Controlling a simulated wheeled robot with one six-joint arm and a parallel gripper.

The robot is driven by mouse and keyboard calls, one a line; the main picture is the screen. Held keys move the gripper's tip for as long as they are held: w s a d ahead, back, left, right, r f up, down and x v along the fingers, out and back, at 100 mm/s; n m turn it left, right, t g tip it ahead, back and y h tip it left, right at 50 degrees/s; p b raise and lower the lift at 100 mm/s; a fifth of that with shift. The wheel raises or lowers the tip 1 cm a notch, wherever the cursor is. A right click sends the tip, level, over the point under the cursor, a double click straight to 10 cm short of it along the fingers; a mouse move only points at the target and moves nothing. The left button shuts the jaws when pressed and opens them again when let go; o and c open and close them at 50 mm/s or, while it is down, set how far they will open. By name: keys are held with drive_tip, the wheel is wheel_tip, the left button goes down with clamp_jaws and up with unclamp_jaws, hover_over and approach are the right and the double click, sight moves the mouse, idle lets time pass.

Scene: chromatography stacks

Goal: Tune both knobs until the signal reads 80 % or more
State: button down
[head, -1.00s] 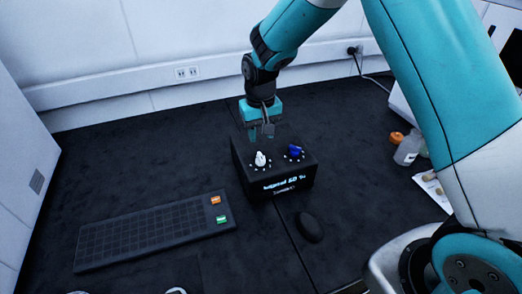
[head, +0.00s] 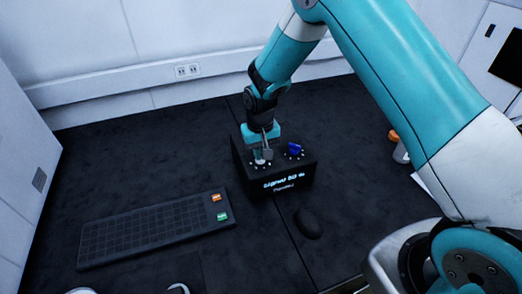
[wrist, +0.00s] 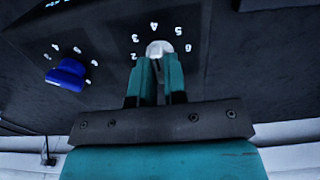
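The black signal box (head: 242,180) stands on the dark bench, with a lit text line on its front too blurred to read surely. The white knob (wrist: 160,48) is on the box's left in the head view and has a numbered dial around it. The blue knob (head: 295,149) is on the box's right; it also shows in the wrist view (wrist: 68,74), apart from the gripper. My gripper (wrist: 159,63) is down at the white knob, its fingers close together on either side of it. In the head view the gripper (head: 262,157) partly hides this knob.
A black keyboard (head: 150,232) with an orange and a green key lies front left. A dark mouse (head: 307,223) lies just in front of the box. A bottle with an orange cap (head: 394,136) stands at right, partly behind my arm.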

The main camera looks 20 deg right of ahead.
drive_tip(key=shift+n, duration=0.4)
drive_tip(key=n+b, duration=0.1)
drive_tip(key=n, duration=0.2)
drive_tip(key=shift+n, duration=0.3)
drive_tip(key=n, duration=0.4)
drive_tip(key=shift+n, duration=0.3)
idle(0.3)
drive_tip(key=c, duration=1.2)
unclamp_jaws()
drive_tip(key=shift+o, duration=0.2)
wheel_tip(320, 180, up, 18)
drive_tip(key=b, duration=0.2)
drive_tip(key=shift+f, duration=0.25)
